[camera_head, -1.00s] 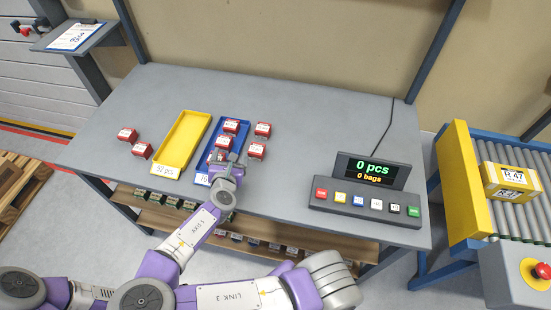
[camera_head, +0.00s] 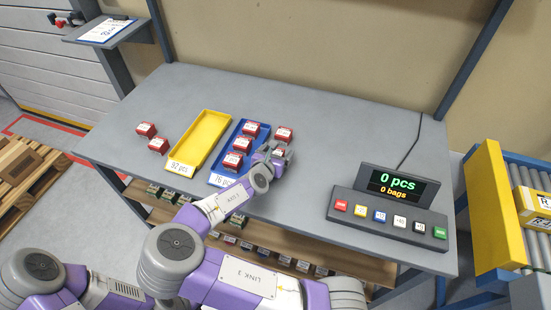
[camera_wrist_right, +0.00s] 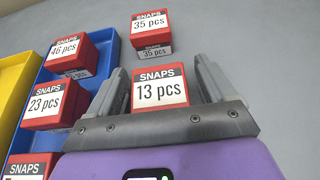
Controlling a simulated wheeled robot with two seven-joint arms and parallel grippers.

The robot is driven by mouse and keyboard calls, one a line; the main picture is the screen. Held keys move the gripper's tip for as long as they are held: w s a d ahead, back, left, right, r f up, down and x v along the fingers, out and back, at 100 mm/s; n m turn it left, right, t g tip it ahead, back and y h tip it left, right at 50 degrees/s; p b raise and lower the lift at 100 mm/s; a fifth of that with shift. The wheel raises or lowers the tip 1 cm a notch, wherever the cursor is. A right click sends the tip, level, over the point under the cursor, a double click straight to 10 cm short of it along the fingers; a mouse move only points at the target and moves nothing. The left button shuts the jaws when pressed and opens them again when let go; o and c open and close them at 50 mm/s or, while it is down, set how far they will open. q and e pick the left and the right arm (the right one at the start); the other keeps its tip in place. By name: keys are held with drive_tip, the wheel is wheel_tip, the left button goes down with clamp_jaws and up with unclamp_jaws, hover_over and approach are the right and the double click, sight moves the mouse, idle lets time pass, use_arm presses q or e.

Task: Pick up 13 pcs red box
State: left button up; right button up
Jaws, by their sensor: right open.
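The red box labelled 13 pcs (camera_wrist_right: 160,90) stands on the table to the right of the blue tray (camera_head: 218,180). In the right wrist view it sits between the two fingers of my right gripper (camera_wrist_right: 161,80). The fingers are open, one on each side of the box, with a gap visible at least on the right. In the head view my right gripper (camera_head: 279,155) is low over this box and hides most of it. My left gripper is out of view.
A red 35 pcs box (camera_wrist_right: 152,30) stands just beyond. The blue tray holds red boxes marked 46 pcs (camera_wrist_right: 72,55) and 23 pcs (camera_wrist_right: 52,104), plus another (camera_head: 233,160). A yellow tray (camera_head: 205,138) and two red boxes (camera_head: 146,129) are left; a display (camera_head: 396,185) reads 0 pcs.

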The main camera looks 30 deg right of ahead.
drive_tip(key=c, duration=1.1)
